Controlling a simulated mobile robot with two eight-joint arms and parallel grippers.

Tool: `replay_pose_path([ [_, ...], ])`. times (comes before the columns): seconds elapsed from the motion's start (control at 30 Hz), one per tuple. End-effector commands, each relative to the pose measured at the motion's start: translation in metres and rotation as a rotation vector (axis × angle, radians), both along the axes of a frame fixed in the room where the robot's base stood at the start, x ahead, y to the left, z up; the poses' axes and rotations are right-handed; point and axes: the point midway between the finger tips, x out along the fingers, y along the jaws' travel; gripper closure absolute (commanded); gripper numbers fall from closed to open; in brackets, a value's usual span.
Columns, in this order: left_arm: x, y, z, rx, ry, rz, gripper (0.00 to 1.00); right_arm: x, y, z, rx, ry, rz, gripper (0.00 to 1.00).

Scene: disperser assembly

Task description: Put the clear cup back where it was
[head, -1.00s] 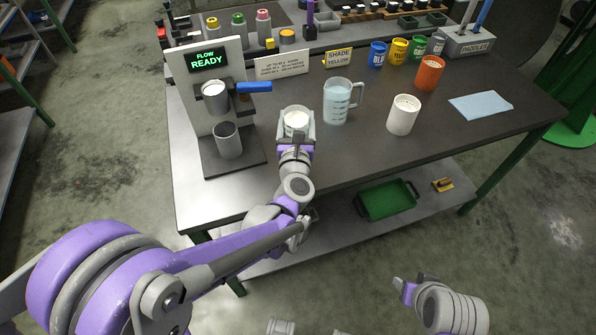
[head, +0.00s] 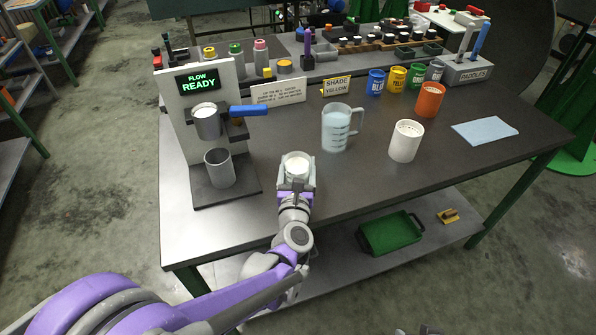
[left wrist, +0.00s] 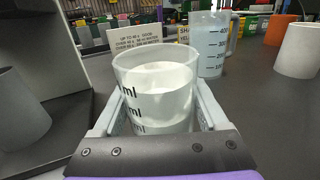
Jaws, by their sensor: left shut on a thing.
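The clear cup (head: 297,166) has dark volume marks and white contents. My left gripper (head: 296,182) is shut on it and holds it upright near the front of the table, right of the dispenser. In the left wrist view the clear cup (left wrist: 156,90) stands between the two fingers of the left gripper (left wrist: 155,118). I cannot tell whether its base touches the tabletop. My right gripper is at most a small sliver at the bottom edge of the head view, its jaws hidden.
The dispenser (head: 172,110) with a "FLOW READY" screen stands left, a grey cup (head: 219,168) on its base. A clear jug (head: 337,130), a white cup (head: 406,142) and an orange cup (head: 430,100) stand right. The tabletop (head: 370,175) in front of these is clear.

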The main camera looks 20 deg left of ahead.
Motion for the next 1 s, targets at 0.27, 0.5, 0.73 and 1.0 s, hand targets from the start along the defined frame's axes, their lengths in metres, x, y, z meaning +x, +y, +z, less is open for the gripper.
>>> replay_pose_path([
  [0.27, 0.0, 0.0, -0.016, 0.0, 0.0, 0.0, 1.0, 0.0, 0.0, -0.006, 0.0, 0.002, 0.0, 0.5],
  [0.5, 0.0, 0.0, -0.02, 0.001, 0.0, 0.0, 0.22, 0.0, 0.0, -0.009, 0.0, 0.003, 0.0, 0.5],
  [0.73, 0.0, 0.0, -0.019, 0.001, 0.0, 0.0, 0.0, 0.0, 0.0, -0.008, 0.0, 0.003, 0.0, 0.5],
  [1.0, -0.007, -0.002, -0.015, 0.0, 0.0, -0.001, 0.0, 0.0, 0.0, -0.005, 0.0, 0.002, 0.0, 0.5],
])
